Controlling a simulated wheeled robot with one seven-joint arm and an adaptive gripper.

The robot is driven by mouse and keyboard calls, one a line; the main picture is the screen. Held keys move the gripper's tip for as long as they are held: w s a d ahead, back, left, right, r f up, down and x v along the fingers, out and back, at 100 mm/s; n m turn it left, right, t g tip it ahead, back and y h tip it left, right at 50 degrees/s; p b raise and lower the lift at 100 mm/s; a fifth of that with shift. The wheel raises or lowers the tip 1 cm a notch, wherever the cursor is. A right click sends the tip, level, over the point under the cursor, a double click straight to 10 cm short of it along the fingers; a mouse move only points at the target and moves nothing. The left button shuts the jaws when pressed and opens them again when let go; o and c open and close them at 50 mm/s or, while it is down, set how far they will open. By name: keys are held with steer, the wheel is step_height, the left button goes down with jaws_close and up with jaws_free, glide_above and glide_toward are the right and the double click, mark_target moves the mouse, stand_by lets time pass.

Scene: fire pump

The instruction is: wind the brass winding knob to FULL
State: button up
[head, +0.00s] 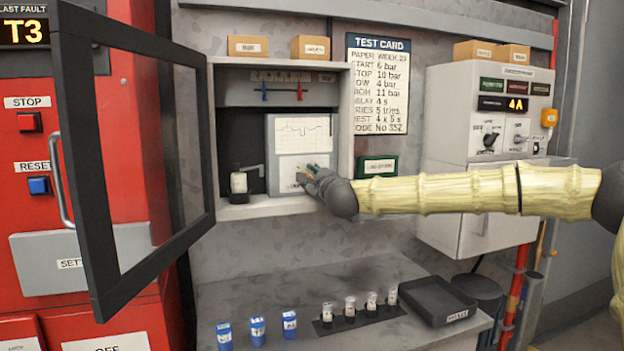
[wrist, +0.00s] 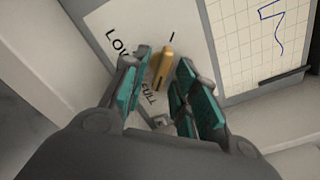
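The brass winding knob (wrist: 165,68) is a slim brass bar on a white panel in the wrist view, with a short black mark just beyond its tip. The panel reads "LOW" on the left and "FULL" nearer my gripper. My gripper (head: 306,172) is at the lower part of the chart recorder (head: 300,133) inside the open cabinet. In the wrist view its two teal-padded fingers stand apart on either side of the knob; narrow gaps show, and I cannot tell if either touches. The knob is hidden behind the gripper in the head view.
The cabinet's glazed door (head: 80,160) stands open at the left. A small ink bottle (head: 239,184) stands left of the recorder. Below, a shelf holds blue containers (head: 257,330), several small jars (head: 350,305) and a black tray (head: 438,299). A grey control box (head: 470,130) is at the right.

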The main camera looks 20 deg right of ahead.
steer(key=s, duration=1.2)
steer(key=shift+d, duration=0.2)
steer(key=shift+d, duration=0.1)
